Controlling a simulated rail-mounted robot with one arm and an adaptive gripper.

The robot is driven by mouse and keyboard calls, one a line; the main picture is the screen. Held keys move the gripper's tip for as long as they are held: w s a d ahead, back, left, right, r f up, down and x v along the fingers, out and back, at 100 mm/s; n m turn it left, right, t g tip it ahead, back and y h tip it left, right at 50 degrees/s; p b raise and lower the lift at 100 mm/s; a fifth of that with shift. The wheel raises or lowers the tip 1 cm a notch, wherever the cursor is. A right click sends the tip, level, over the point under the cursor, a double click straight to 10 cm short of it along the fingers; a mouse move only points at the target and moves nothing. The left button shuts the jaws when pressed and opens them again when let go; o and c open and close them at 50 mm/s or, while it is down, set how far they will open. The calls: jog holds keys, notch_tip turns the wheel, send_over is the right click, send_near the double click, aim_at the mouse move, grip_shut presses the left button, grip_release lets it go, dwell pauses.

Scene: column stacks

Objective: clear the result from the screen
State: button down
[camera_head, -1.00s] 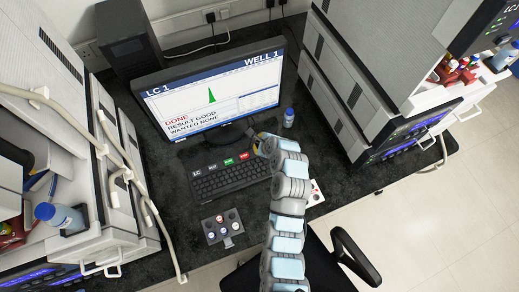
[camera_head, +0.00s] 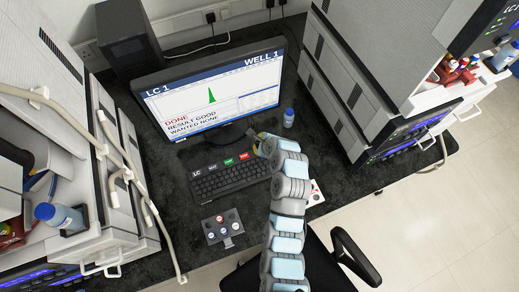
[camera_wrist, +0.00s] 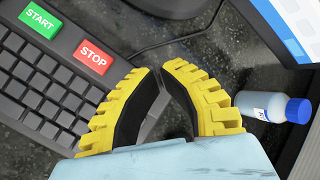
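The screen (camera_head: 214,92) reads LC 1, WELL 1, DONE, RESULT GOOD and WANTED NONE, with a green peak on a graph. The black keyboard (camera_head: 228,179) lies in front of it, with a row of coloured keys at its top edge. The green START key (camera_wrist: 40,20) and red STOP key (camera_wrist: 93,56) show clearly in the wrist view; the others are outside that view. My gripper (camera_wrist: 159,69), with yellow and black fingers, is empty, its tips nearly together. It hangs to the right of the STOP key, apart from it. In the head view my gripper (camera_head: 259,143) is partly hidden by my arm.
A blue-capped bottle (camera_head: 289,118) stands right of the screen, close to my right finger in the wrist view. Instrument stacks (camera_head: 350,80) flank the dark bench. A chair (camera_head: 345,255) stands in front.

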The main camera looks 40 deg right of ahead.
jog(key=shift+f, duration=0.85)
dwell(0.8)
jog(key=shift+r, duration=0.1)
jog(key=shift+r+p, duration=0.8)
jog(key=shift+p, duration=0.15)
jog(key=shift+r+p, duration=1.75)
jog(key=shift+r, duration=0.7)
jog(key=shift+w, duration=0.1)
